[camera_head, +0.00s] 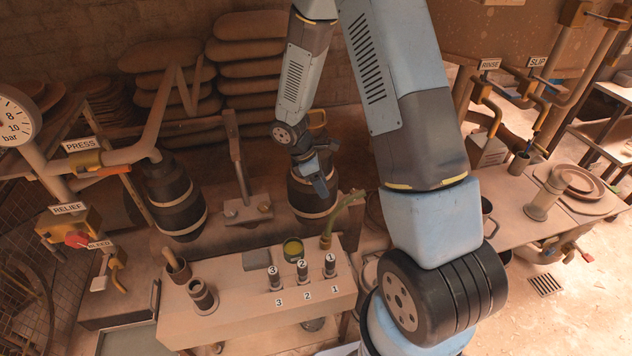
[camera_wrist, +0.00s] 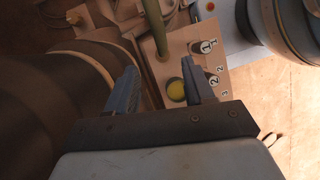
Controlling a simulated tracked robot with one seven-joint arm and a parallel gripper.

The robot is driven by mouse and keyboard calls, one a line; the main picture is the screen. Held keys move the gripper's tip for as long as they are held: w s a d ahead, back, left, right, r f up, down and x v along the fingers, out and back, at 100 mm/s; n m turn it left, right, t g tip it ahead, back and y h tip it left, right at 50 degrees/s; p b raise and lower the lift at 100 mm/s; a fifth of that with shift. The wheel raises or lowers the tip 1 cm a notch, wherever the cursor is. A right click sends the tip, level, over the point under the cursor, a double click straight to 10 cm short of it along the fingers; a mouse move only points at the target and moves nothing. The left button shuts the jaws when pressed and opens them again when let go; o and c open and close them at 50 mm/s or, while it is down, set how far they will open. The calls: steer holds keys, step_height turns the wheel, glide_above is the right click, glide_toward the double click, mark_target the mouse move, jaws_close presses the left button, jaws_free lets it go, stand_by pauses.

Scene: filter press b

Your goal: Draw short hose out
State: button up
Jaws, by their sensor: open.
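My gripper (camera_head: 322,178) is open and empty, above and behind the bench block (camera_head: 240,310), close to a dark banded cylinder (camera_head: 312,200). The wrist view shows its two fingers (camera_wrist: 160,88) spread apart. A green hose (camera_head: 345,208) rises from the back edge of the block and bends right; it also shows beyond the fingers in the wrist view (camera_wrist: 154,28). Three short dark upright pieces stand on the block, tagged 1 (camera_head: 330,268), 2 (camera_head: 302,272) and 3 (camera_head: 275,279). I cannot tell for sure which piece is the short hose.
A round pot with a yellow-green top (camera_head: 293,250) stands behind the numbered pieces. A cup (camera_head: 203,297) and a holder (camera_head: 178,268) are at the block's left. A lever (camera_head: 238,170) and another banded cylinder (camera_head: 172,197) stand behind. A side table (camera_head: 520,215) is right.

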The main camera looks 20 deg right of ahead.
mark_target(335, 209)
steer(key=x, duration=1.2)
steer(key=shift+s+d+f, duration=0.15)
steer(key=shift+f, duration=0.15)
steer(key=shift+c, duration=0.5)
jaws_close()
